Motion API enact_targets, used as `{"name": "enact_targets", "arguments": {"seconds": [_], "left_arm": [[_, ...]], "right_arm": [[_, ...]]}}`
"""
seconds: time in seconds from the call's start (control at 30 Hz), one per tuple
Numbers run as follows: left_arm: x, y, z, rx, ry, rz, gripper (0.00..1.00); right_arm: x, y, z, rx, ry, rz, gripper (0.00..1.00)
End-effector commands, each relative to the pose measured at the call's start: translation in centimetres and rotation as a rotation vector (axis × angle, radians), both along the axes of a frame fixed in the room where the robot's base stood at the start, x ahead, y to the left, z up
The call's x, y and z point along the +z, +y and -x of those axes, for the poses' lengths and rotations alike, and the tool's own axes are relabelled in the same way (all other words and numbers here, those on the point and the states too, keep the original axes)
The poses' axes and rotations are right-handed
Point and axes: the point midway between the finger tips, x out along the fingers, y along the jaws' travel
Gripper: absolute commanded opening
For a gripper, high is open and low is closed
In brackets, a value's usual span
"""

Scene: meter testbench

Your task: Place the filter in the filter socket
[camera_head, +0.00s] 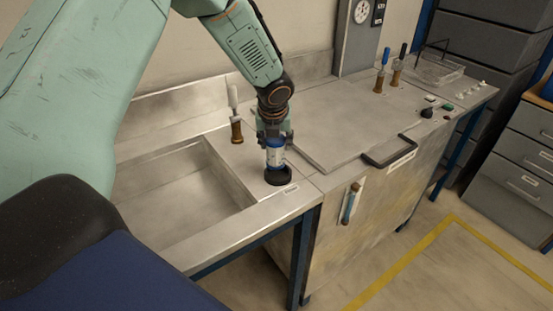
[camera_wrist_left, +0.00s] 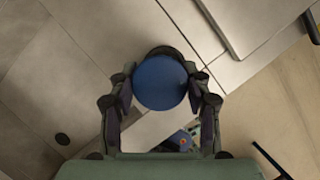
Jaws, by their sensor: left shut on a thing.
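The filter (camera_head: 275,156) is a small upright cylinder, white and blue. My left gripper (camera_head: 273,136) is shut on its upper part, pointing down. In the left wrist view the blue round top of the filter (camera_wrist_left: 160,83) sits between the two fingers. The filter socket (camera_head: 278,177) is a black ring on the metal bench top, right of the sink. The filter's lower end is directly over the ring; I cannot tell whether it touches or is inside. In the wrist view a dark rim of the socket (camera_wrist_left: 168,51) shows behind the filter. My right gripper is not in view.
An empty sink (camera_head: 180,195) lies left of the socket. A white-handled tool (camera_head: 235,115) stands behind it. A flat metal lid with a black handle (camera_head: 388,152) is on the right. Two more handled tools (camera_head: 388,72) and a clear tray (camera_head: 432,70) are farther back.

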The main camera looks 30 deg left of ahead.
Motion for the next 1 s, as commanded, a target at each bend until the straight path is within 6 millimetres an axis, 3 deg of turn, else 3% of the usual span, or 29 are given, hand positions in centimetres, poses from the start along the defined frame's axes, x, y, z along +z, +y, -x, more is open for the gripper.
{"name": "enact_targets", "arguments": {"seconds": [0.43, 0.83, 0.87, 1.0], "left_arm": [[-4.6, 0.0, -0.4, -0.001, -0.002, -0.002, 0.07], [-5.0, 0.0, -0.6, -0.001, -0.004, -0.001, 0.07], [-5.0, 0.0, -0.5, -0.001, -0.002, -0.002, 0.51], [-4.9, 0.0, -0.5, -0.001, -0.002, -0.002, 0.62]], "right_arm": [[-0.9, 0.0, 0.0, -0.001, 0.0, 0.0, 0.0], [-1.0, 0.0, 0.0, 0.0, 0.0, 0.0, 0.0], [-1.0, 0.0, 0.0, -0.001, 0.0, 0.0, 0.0], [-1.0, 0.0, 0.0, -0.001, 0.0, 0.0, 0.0]]}}
